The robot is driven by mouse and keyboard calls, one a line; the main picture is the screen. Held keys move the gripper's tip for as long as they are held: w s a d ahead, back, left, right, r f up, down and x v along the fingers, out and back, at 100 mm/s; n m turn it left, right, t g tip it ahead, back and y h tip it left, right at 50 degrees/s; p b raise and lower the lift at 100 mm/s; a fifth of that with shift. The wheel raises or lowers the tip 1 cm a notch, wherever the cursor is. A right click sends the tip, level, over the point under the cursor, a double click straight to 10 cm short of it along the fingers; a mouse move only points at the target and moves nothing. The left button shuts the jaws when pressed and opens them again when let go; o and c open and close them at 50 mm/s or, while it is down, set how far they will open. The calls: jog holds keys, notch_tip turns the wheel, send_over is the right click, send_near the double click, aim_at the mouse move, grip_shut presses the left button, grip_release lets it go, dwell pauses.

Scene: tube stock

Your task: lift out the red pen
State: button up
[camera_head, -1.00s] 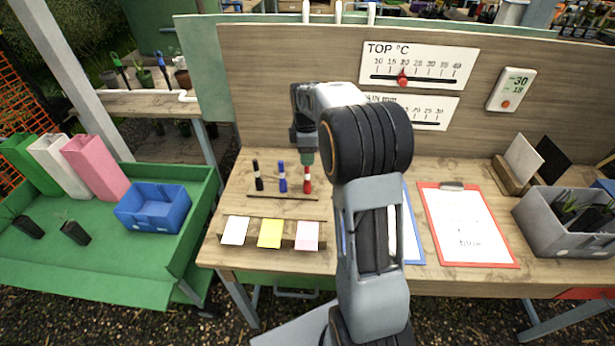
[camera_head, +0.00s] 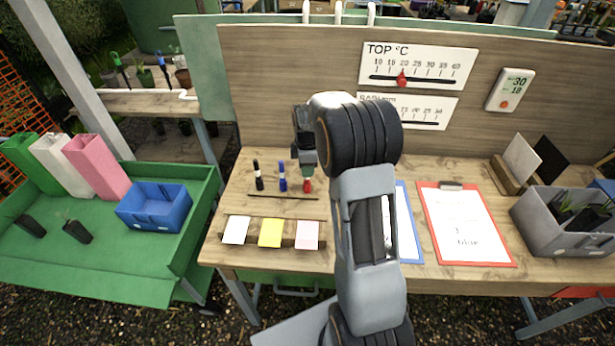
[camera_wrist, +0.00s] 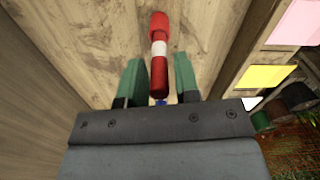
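The red pen (camera_head: 307,185) stands upright in the pen rack (camera_head: 284,196) at its right end. Its upper part is hidden behind my gripper in the head view. In the wrist view the red pen (camera_wrist: 159,57), with a white band, lies between the two green fingers of my gripper (camera_wrist: 158,82). A gap shows on each side of the pen, so the fingers are open around it and not touching it. A blue pen (camera_head: 282,177) and a black pen (camera_head: 258,175) stand to its left in the rack.
White, yellow and pink cards (camera_head: 270,233) stand in front of the rack. A blue-edged clipboard (camera_head: 408,222) and a red clipboard (camera_head: 465,222) lie to the right. The back board (camera_head: 290,95) rises behind. A grey crate (camera_head: 560,225) stands at the far right.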

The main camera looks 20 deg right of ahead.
grip_shut()
